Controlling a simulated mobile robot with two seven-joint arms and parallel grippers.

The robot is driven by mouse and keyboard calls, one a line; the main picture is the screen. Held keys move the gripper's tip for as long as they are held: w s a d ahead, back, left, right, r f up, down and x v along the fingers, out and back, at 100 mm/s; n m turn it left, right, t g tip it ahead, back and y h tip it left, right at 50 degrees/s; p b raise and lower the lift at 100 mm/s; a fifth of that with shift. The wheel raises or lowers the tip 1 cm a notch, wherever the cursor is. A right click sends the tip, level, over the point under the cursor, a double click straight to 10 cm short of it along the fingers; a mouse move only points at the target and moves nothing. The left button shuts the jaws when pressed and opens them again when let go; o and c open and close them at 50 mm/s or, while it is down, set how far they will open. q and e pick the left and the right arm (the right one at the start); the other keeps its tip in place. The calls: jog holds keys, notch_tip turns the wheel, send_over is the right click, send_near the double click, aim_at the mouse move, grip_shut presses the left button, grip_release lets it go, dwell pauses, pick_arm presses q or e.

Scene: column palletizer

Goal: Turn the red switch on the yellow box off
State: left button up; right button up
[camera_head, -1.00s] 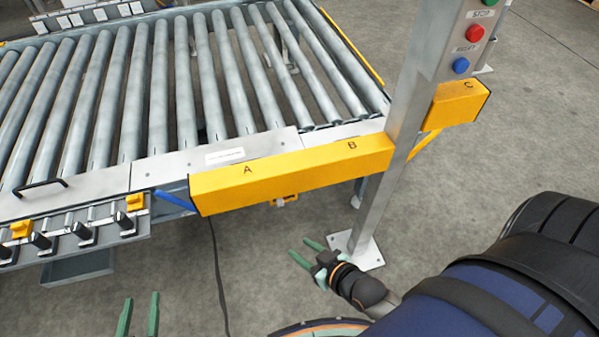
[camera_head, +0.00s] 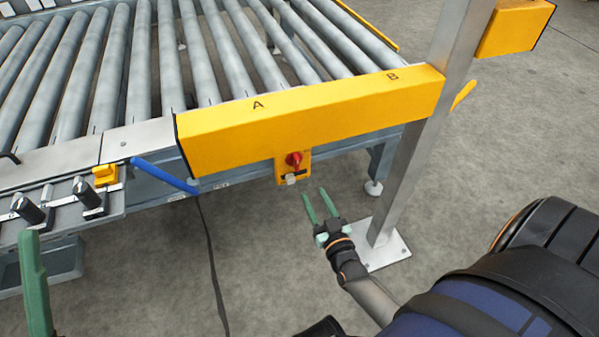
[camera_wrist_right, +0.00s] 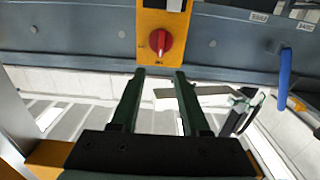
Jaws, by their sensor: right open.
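The red switch (camera_head: 294,159) is a rotary knob on a small yellow box (camera_head: 306,172) under the long yellow beam. In the right wrist view, the red switch (camera_wrist_right: 161,42) sits on the yellow box (camera_wrist_right: 146,62) just beyond the fingertips and roughly centred between them. My right gripper (camera_head: 316,193) is open and empty, below and right of the box, apart from the knob. It also shows in the wrist view (camera_wrist_right: 160,73). One green finger of my left gripper (camera_head: 30,240) shows at the lower left; its other finger is out of view.
The long yellow beam (camera_head: 300,121), marked A and B, overhangs the box. A grey post (camera_head: 420,140) stands to the right on a floor plate. A blue lever (camera_head: 165,175) sticks out at the left. The roller conveyor lies behind. Floor before the box is open.

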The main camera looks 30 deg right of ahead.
aim_at(298, 163)
jog(key=b+x, duration=0.3)
jog(key=x, duration=0.7)
jog(key=shift+w+b, duration=0.35)
jog(key=shift+w+d, duration=0.15)
jog(key=shift+w, duration=0.5)
jog(key=shift+c, duration=0.2)
grip_shut()
